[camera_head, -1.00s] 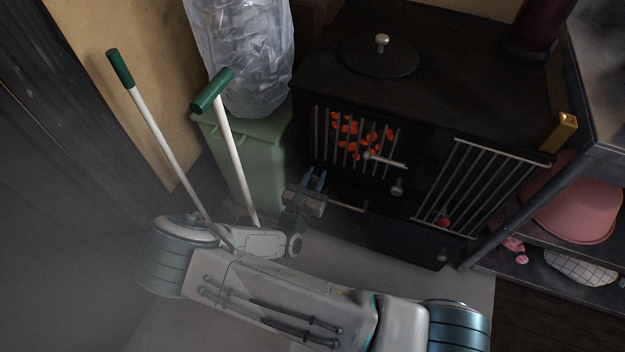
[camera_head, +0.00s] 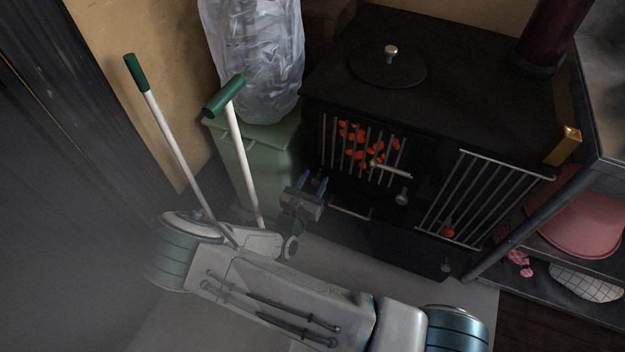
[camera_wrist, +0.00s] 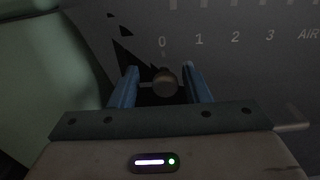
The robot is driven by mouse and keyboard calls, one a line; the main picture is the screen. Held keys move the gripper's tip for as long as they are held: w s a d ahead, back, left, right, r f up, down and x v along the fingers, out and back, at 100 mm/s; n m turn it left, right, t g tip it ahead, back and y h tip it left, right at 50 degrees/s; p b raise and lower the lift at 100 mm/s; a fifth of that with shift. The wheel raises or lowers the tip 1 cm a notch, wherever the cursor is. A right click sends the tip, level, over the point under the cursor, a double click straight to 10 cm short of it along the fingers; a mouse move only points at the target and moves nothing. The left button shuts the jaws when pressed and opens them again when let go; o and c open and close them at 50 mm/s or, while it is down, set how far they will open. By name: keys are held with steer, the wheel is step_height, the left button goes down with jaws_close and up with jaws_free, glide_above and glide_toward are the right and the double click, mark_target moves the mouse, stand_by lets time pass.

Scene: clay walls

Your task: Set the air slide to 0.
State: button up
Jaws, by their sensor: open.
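The air slide's round brass-grey knob (camera_wrist: 165,83) shows in the wrist view, just below the 0 of the printed scale (camera_wrist: 199,39). The scale reads 0, 1, 2, 3, then AIR at the right edge. My gripper (camera_wrist: 161,68) is open, with one blue finger on each side of the knob. A gap shows between the knob and both fingers. In the head view my gripper (camera_head: 312,183) is at the lower left of the black stove's front (camera_head: 385,235). The knob is not discernible there.
A green bin (camera_head: 235,165) with a clear bag (camera_head: 255,60) stands left of the stove. Two green-handled poles (camera_head: 235,135) rise beside my arm. Glowing coals (camera_head: 357,145) show behind bars above my gripper. A shelf with a pink bucket (camera_head: 580,225) is at the right.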

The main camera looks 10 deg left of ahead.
steer(key=p+v, duration=0.3)
steer(key=v, duration=1)
steer(key=shift+s, duration=0.4)
steer(key=shift+a, duration=0.1)
steer(key=w+d+r+m+g+h+p, duration=0.15)
steer(key=d+r+m+g+p, duration=0.35)
steer(key=r, duration=0.5)
steer(key=d+r+m+g+h+p, duration=0.3)
steer(key=d+r+m+g+p, duration=0.15)
steer(key=d+r+m, duration=0.35)
steer(key=w+d+r+m+g+h+p, duration=0.1)
steer(key=d+r+m+g+h+p, duration=0.15)
steer(key=d+r+m+g, duration=0.6)
steer(key=s+d+r+m+t+y+p, duration=0.1)
steer(key=s+d+r+m+y+p, duration=0.1)
steer(key=r, duration=0.9)
steer(key=s+d+r+m+t+y+p, duration=0.1)
steer(key=s+d+r+m+y+p, duration=0.1)
steer(key=r+m+y+p, duration=0.3)
steer(key=s+d+r+m+t+y+p, duration=0.1)
steer(key=s+r+m+y+p, duration=0.3)
steer(key=r, duration=1.2)
steer(key=shift+s+d+r+m+p, duration=0.4)
steer(key=shift+d+p, duration=0.4)
steer(key=shift+p, duration=1.15)
steer(key=shift+w+f, duration=0.1)
